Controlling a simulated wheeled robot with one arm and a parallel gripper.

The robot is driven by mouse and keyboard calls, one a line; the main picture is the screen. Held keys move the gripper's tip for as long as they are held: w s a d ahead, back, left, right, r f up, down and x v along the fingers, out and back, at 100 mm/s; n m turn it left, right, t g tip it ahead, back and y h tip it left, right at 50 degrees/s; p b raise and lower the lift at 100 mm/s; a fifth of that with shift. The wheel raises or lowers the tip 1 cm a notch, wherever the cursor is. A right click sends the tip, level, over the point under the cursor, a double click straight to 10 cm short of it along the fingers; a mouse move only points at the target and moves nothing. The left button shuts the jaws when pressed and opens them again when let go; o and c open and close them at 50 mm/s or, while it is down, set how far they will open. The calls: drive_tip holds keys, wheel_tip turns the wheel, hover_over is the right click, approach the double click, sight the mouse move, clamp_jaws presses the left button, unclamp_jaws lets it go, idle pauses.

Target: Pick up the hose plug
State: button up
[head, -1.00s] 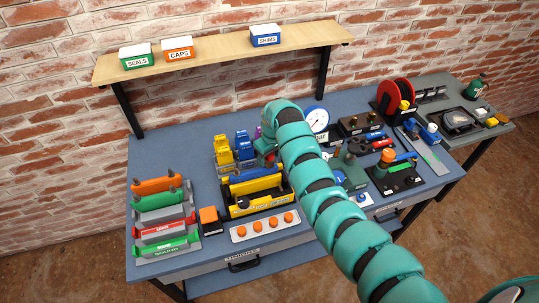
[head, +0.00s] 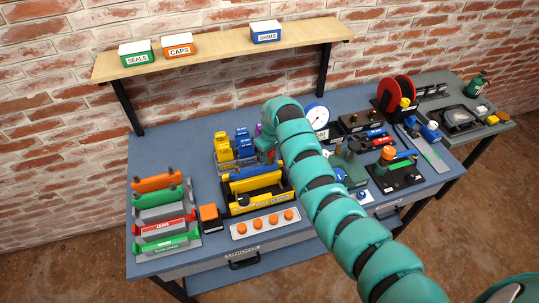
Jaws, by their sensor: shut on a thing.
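My gripper (head: 268,154) is at the far end of my teal arm, low over the middle of the blue workbench (head: 190,130). It is just right of the blue and yellow blocks and behind the yellow tray. My arm and wrist hide most of its jaws. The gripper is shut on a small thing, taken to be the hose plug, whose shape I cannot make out. A small purple piece (head: 258,130) shows beside the wrist. I cannot tell whether the held thing touches the bench.
A yellow tray (head: 236,208) stands in front of the gripper. Blue and yellow blocks (head: 244,143) are to its left. A white round gauge (head: 316,116) and black tool racks are to its right. A wooden shelf (head: 215,57) with labelled boxes hangs behind.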

drive_tip(key=shift+s+a+r+b, duration=0.1)
drive_tip(key=shift+r+b, duration=1.1)
drive_tip(key=shift+r, duration=0.2)
drive_tip(key=shift+s+a+r+b, duration=0.25)
drive_tip(key=shift+s+r+b, duration=0.2)
drive_tip(key=shift+s+r, duration=0.3)
drive_tip(key=s+a+r+p, duration=0.3)
drive_tip(key=s+r+p, duration=0.5)
drive_tip(key=s+p, duration=0.2)
drive_tip(key=shift+s+a+r, duration=0.15)
drive_tip(key=shift+s+a, duration=0.15)
drive_tip(key=shift+s, duration=0.55)
drive_tip(key=shift+p, duration=0.3)
